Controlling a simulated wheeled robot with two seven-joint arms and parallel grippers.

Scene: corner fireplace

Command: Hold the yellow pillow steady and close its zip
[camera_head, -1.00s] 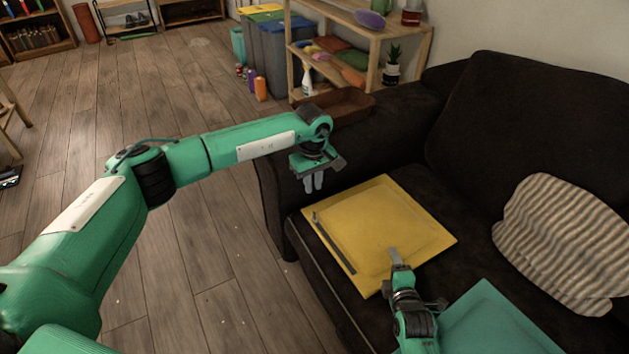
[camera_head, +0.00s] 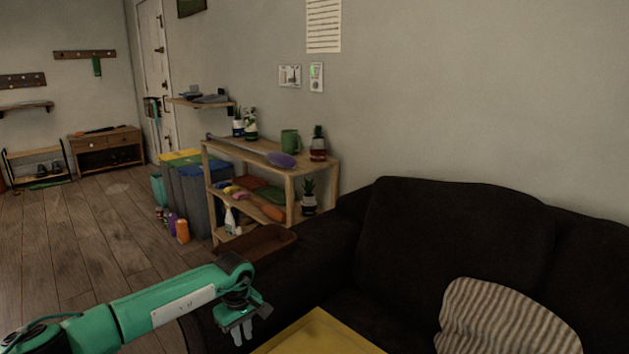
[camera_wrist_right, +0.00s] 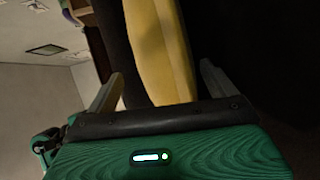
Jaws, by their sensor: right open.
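The yellow pillow (camera_head: 320,335) shows only as its far corner at the bottom edge of the head view, on the dark sofa. Its zip is out of view. My left gripper (camera_head: 243,333) hangs fingers down just left of the pillow, by the sofa arm. Its two fingers show a small gap with nothing seen between them. My right gripper is outside the head view. In the right wrist view my right gripper (camera_wrist_right: 162,70) is open, fingers wide apart. The yellow pillow (camera_wrist_right: 160,45) appears edge-on between them, with space on both sides; I cannot tell any contact.
A striped cushion (camera_head: 505,322) lies on the sofa (camera_head: 455,225) at the right. A brown tray (camera_head: 256,243) sits beyond the sofa arm. A wooden shelf (camera_head: 318,165) with plants and cloths stands against the wall, with bins (camera_head: 190,195) beside it.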

